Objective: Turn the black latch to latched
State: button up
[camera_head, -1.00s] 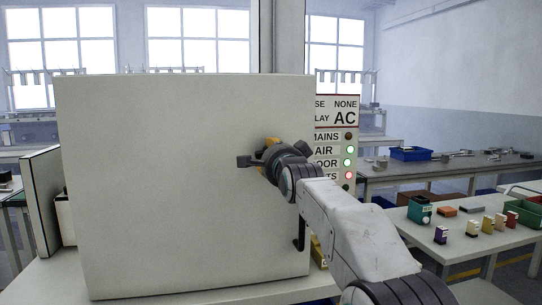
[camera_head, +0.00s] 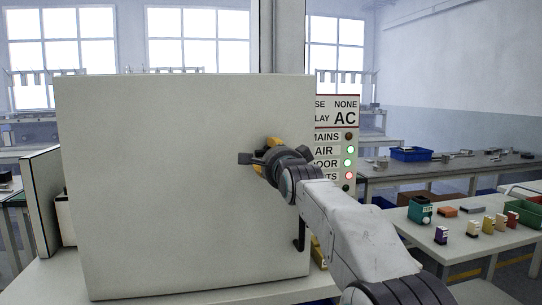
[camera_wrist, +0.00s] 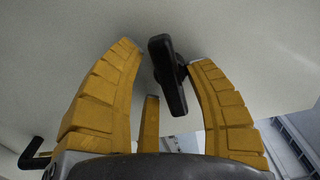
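The black latch (camera_wrist: 167,75) is a short bar on the pale panel door (camera_head: 180,190). In the head view its black end (camera_head: 245,159) sticks out to the left of my gripper (camera_head: 264,155). In the wrist view the latch stands between the two yellow fingers of my gripper (camera_wrist: 162,54), tilted slightly from vertical. The right fingertip is close beside it; I cannot tell whether they touch. A clear gap separates it from the left finger. My gripper is open around the latch. Its mount is partly hidden behind my gripper in the head view.
A black handle (camera_head: 300,232) stands at the door's lower right edge, below my arm. A status board (camera_head: 335,135) with lamps is behind the door. A side table (camera_head: 455,255) with several small coloured blocks is at the right.

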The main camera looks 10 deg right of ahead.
jog(key=shift+o, duration=0.5)
jog(key=shift+s+r, duration=0.1)
jog(key=shift+r, duration=0.05)
jog(key=shift+s, duration=0.1)
jog(key=shift+s, duration=0.3)
jog(key=s, duration=1.1)
jog(key=shift+s, duration=0.1)
jog(key=s+f+n+g+p, duration=0.4)
jog(key=s+f+n+p, duration=0.1)
jog(key=s, duration=0.5)
jog(key=s+f+n+g+p, duration=0.5)
jog(key=s+n+p, duration=0.2)
jog(key=s, duration=0.4)
jog(key=s+f+n+g+p, duration=0.4)
jog(key=s+n+g+p, duration=0.1)
jog(key=s, duration=0.6)
jog(key=n+p, duration=0.1)
jog(key=p, duration=0.1)
jog(key=shift+s+f+p, duration=0.15)
jog(key=shift+f+p, duration=0.15)
jog(key=shift+f, duration=0.1)
